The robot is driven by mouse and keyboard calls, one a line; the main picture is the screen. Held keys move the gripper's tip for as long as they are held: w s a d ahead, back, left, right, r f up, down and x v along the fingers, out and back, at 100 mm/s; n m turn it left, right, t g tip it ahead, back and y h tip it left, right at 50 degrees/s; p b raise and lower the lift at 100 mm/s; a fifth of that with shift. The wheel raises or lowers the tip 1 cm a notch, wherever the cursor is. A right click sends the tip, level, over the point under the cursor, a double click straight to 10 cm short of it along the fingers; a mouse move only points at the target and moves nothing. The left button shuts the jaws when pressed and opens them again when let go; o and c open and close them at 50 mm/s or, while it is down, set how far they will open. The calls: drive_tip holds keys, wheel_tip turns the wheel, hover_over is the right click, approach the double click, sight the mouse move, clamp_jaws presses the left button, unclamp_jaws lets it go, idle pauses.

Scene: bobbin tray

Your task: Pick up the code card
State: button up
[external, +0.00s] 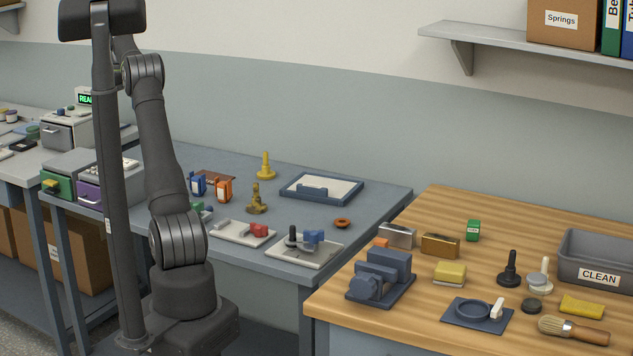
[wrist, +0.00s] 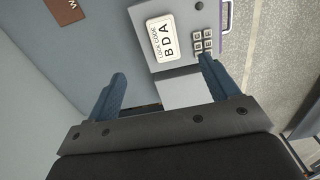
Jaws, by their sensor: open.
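A green-drawer box (external: 57,186) stands left of the purple-drawer one. A brown mat (wrist: 66,10) lies at the wrist view's upper left. Orange and blue items, shallow trays and a framed tray (external: 322,187) occupy the bench to the right. A wooden table (external: 420,290) holds several tools.

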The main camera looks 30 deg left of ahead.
hover_over(129, 163)
drive_tip(key=f, duration=1.1)
drive_tip(key=shift+w+a+f, duration=0.15)
drive_tip(key=shift+a+f, duration=0.1)
drive_tip(key=shift+f, duration=0.05)
drive_tip(key=shift+d+f, duration=0.15)
drive_tip(key=shift+f, duration=2.55)
drive_tip(key=c, duration=1.1)
